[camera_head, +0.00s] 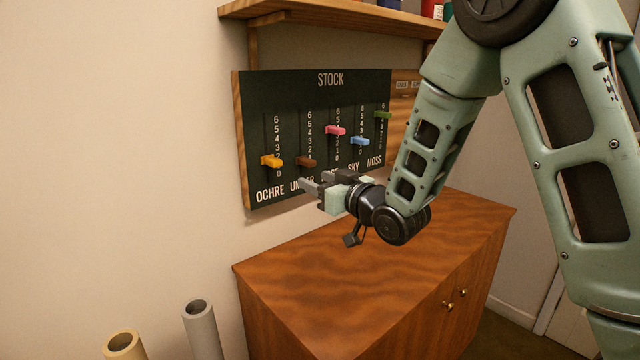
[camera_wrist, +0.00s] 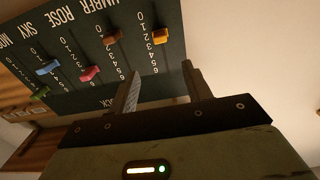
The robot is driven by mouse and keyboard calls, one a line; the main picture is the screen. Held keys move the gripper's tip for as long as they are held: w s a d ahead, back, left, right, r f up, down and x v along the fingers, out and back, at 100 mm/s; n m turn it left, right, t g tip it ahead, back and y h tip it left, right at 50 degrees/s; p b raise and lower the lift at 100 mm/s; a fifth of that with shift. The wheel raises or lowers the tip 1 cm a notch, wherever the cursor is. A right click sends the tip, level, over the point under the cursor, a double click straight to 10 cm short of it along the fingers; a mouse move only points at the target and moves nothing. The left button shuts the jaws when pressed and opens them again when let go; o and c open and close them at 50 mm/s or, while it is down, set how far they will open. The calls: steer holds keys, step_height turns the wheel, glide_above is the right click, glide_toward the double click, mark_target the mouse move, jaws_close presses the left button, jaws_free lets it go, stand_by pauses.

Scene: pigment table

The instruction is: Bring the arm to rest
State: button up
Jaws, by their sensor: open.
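My arm reaches in from the right in the head view. My gripper (camera_head: 314,181) is open, with nothing between its fingers. It is in front of the lower part of the dark STOCK board (camera_head: 290,95) and above the wooden cabinet, hiding part of the UMBER and ROSE labels. In the wrist view both fingers of my gripper (camera_wrist: 161,70) stand apart, with the board (camera_wrist: 150,88) beyond them, seen upside down. The ochre slider (camera_head: 271,161) and umber slider (camera_head: 306,162) sit low, near the gripper. I cannot tell the exact gap to the board.
The rose (camera_head: 335,130), sky (camera_head: 360,141) and moss (camera_head: 383,115) sliders stick out from the board. A wooden cabinet (camera_head: 340,275) is below, its top bare. A shelf (camera_head: 330,17) hangs above. Two tubes (camera_head: 197,312) (camera_head: 123,343) stand at lower left.

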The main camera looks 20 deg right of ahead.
steer(key=s+a+f+n+g+h, duration=0.1)
steer(key=s+a+f+g, duration=0.35)
steer(key=s+a, duration=0.2)
steer(key=s+a+f+g+h, duration=0.1)
steer(key=s+a+f+g, duration=0.2)
steer(key=s+a+g, duration=0.35)
steer(key=s+n+g+h, duration=0.1)
steer(key=s+g, duration=0.2)
steer(key=s, duration=0.9)
steer(key=s+d+f+n+g+h, duration=0.1)
steer(key=s+n+g+h, duration=0.1)
steer(key=s, duration=1)
steer(key=shift+d+f+g, duration=0.15)
steer(key=shift+d+g, duration=0.1)
steer(key=shift+g, duration=0.35)
stand_by(0.4)
